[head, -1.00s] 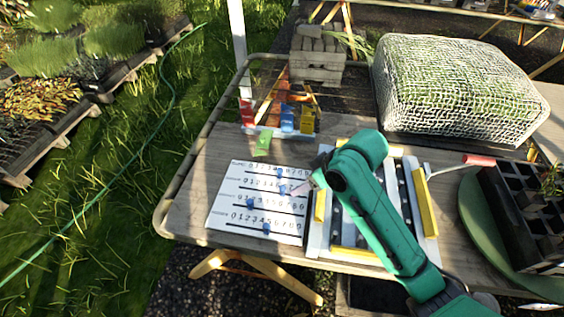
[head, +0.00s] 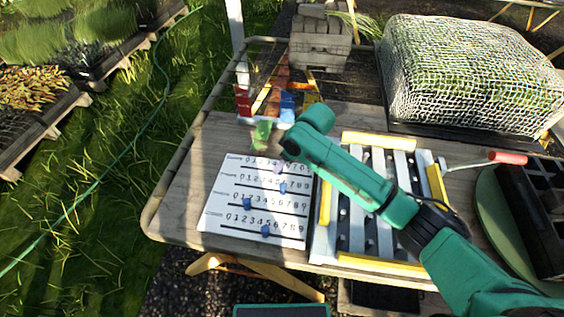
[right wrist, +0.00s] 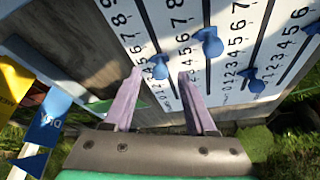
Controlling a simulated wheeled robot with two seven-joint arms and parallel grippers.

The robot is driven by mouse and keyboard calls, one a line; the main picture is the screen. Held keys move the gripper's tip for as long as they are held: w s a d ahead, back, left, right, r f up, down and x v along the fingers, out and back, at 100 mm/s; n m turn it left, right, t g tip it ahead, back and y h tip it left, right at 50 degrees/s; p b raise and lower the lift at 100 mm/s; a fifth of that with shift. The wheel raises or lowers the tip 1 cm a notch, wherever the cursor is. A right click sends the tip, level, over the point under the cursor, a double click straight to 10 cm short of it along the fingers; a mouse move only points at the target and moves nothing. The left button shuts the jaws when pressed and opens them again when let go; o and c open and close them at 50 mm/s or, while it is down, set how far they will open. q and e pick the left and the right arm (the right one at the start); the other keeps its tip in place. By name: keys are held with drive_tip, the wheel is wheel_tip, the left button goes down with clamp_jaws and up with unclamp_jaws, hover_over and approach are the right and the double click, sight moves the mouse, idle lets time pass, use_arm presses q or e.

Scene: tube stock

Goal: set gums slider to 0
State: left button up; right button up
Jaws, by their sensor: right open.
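The white slider board (head: 215,215) lies on the table, with several numbered rows and blue knobs. Its row names are too small to read, so I cannot tell which row is gums. In the head view, knobs show on the second row (head: 283,187), third row (head: 247,203) and bottom row (head: 265,230); my right gripper (head: 278,167) hides the top-row knob. In the right wrist view, the gripper (right wrist: 161,74) is open, its two purple fingers on either side of the top-row knob (right wrist: 160,66). I cannot tell whether they touch it. My left gripper is out of view.
Coloured packets (head: 287,105) and a small green piece (head: 262,134) stand behind the board. A slatted rack with yellow ends (head: 380,138) lies right of it, under my right arm. A net-covered mound (head: 460,75) and a red-handled tool (head: 507,157) are further right.

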drive_tip(key=shift+a+f, duration=0.1)
drive_tip(key=shift+f, duration=0.2)
drive_tip(key=shift+w, duration=0.1)
clamp_jaws()
drive_tip(key=shift+r, duration=0.1)
idle(1.1)
